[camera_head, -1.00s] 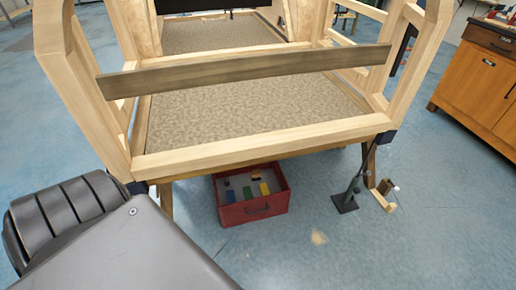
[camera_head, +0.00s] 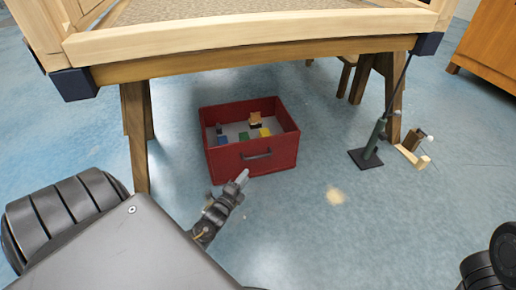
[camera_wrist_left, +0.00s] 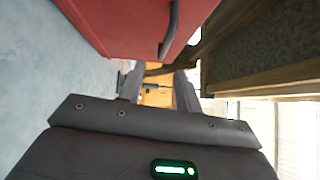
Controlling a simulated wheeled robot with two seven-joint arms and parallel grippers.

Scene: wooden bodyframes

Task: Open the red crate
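The red crate (camera_head: 225,160) sits on the floor under the wooden frame, with a dark handle (camera_head: 257,154) on its front wall. Its top is open, and several small coloured blocks lie inside. My left gripper (camera_head: 238,184) is just in front of the crate's front wall, below and left of the handle, apparently apart from it. In the left wrist view the fingers of my left gripper (camera_wrist_left: 159,90) are spread with nothing held between them. The red crate wall (camera_wrist_left: 130,25) and its handle (camera_wrist_left: 171,28) show above the fingers there. My right gripper is not in view.
The wooden frame's front beam (camera_head: 240,38) and its legs (camera_head: 136,130) stand over and beside the crate. A dark stand (camera_head: 370,155) and a small wooden piece (camera_head: 414,152) are to the right.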

